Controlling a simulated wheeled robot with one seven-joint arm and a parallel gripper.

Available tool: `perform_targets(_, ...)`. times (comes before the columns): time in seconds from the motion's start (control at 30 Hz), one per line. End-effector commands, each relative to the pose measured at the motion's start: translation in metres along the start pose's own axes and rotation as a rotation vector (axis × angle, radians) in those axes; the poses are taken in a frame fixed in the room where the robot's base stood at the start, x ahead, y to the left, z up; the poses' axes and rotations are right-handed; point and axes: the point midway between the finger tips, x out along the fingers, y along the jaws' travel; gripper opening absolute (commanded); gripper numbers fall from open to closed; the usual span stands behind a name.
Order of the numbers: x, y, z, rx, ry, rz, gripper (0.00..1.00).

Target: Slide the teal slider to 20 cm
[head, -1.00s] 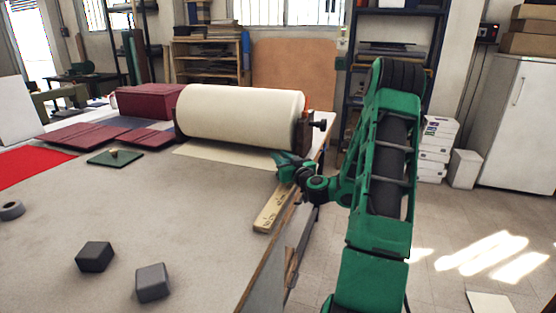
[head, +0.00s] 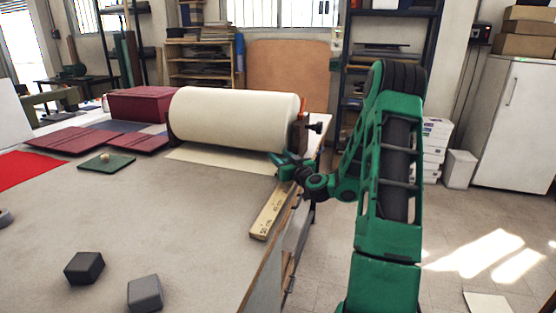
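A pale wooden strip with small dark markings (head: 266,217), like a ruler, lies along the table's right edge. My gripper (head: 280,160) is at the far end of this strip, low over the table edge, in front of the roller. It is small in the picture and seen from behind, so I cannot tell whether its fingers are open or shut. I cannot make out the teal slider apart from my green gripper and wrist; these may hide it. I cannot read the strip's marks well enough to place 20 cm.
A large cream roller (head: 235,117) stands at the back of the grey table (head: 180,215). A dark block (head: 84,268) and a grey block (head: 145,293) sit at the front. A green square with a knob (head: 106,165) and maroon boards (head: 72,141) lie at left. The table's middle is clear.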

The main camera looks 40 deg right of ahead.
Motion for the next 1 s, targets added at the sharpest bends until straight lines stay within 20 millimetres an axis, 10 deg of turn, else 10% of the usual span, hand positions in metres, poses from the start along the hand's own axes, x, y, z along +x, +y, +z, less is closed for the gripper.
perform_targets(0.33,-0.011,-0.001,0.002,0.004,-0.004,-0.002,0.40)
perform_targets(1.0,-0.104,0.000,0.001,0.002,-0.003,0.000,0.40)
